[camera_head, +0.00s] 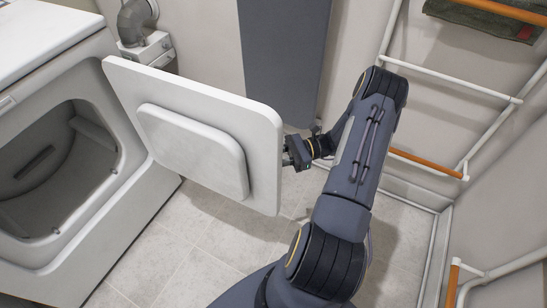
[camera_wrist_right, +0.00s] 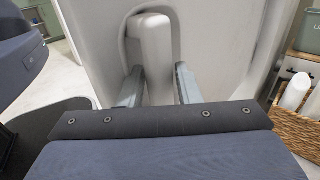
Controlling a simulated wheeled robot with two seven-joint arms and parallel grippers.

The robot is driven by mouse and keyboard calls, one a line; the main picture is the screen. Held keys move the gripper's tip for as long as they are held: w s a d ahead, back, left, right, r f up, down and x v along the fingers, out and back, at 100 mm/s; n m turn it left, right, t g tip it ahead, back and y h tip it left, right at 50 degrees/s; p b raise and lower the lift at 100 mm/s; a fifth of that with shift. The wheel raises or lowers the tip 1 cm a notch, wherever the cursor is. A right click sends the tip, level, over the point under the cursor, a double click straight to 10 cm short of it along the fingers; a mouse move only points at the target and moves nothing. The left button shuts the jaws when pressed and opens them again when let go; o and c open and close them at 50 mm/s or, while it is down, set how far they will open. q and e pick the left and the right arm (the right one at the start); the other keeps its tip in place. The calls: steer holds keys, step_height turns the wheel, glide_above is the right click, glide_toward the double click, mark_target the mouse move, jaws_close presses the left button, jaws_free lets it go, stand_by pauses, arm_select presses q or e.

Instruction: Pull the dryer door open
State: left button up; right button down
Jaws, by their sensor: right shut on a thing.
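The white dryer (camera_head: 100,200) stands at the left in the head view, its round drum opening (camera_head: 50,165) exposed. The dryer door (camera_head: 215,110) is swung wide open, hinged near the dryer and reaching toward the middle. My right gripper (camera_head: 290,155) is at the door's free edge, on its outer side. In the right wrist view the gripper (camera_wrist_right: 150,88) has its two fingers on either side of the white door handle (camera_wrist_right: 150,45), shut on it. The handle is hidden behind the door in the head view. My left gripper is not in view.
A white rack with orange bars (camera_head: 480,90) stands at the right, with a dark green towel (camera_head: 490,18) at its top. A grey pipe (camera_head: 137,20) is behind the dryer. Tiled floor (camera_head: 190,245) is clear below the door. A wicker basket (camera_wrist_right: 300,120) shows in the wrist view.

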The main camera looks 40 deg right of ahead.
steer(key=c, duration=1.4)
jaws_free()
steer(key=shift+w+a+r, duration=0.1)
steer(key=shift+w+a, duration=0.1)
steer(key=shift+w, duration=0.2)
steer(key=shift+o, duration=1.2)
steer(key=shift+w, duration=0.1)
steer(key=shift+s+d, duration=0.1)
steer(key=shift+s, duration=0.15)
steer(key=v, duration=0.7)
steer(key=shift+s+d, duration=0.2)
steer(key=shift+d, duration=0.15)
